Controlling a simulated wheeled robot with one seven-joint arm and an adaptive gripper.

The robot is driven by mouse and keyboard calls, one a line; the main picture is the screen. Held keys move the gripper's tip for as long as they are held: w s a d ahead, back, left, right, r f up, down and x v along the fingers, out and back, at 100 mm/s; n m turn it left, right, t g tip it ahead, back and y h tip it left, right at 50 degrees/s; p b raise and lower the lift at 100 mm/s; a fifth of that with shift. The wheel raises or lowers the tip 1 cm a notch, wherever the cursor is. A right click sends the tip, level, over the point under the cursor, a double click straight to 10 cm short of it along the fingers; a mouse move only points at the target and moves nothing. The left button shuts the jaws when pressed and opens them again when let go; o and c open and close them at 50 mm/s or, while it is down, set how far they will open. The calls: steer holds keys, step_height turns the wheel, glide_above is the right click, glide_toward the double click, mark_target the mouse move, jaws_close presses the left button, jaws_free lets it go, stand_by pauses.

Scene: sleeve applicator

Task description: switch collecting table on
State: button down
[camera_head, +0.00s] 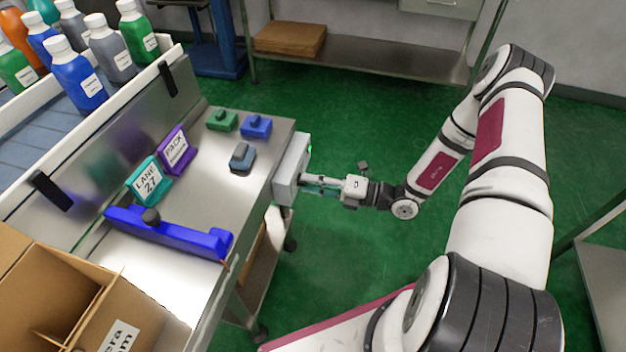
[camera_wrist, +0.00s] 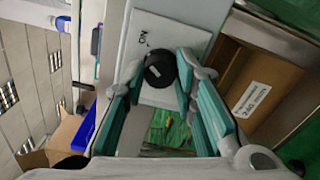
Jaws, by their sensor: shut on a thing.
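The switch box (camera_head: 291,168) is a grey box fixed to the end of the steel collecting table (camera_head: 262,150), with a small green light on its edge. In the wrist view its light face (camera_wrist: 150,40) carries the letters "ON", which show turned, and a round black knob (camera_wrist: 160,68). My gripper (camera_head: 308,184) reaches the box from the right. In the wrist view its teal-padded fingers (camera_wrist: 160,85) are on either side of the black knob and shut on it. The knob's pointer mark cannot be made out.
On the table are a blue bar with a black knob (camera_head: 175,236), a teal "LANE 27" sign (camera_head: 147,181), a purple sign (camera_head: 176,150) and several small coloured blocks. Bottles (camera_head: 80,80) stand at upper left, an open carton (camera_head: 60,300) at lower left. Green floor is clear right of the table.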

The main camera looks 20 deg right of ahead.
steer(key=shift+m, duration=0.9)
steer(key=c, duration=1.3)
jaws_free()
steer(key=v, duration=1.2)
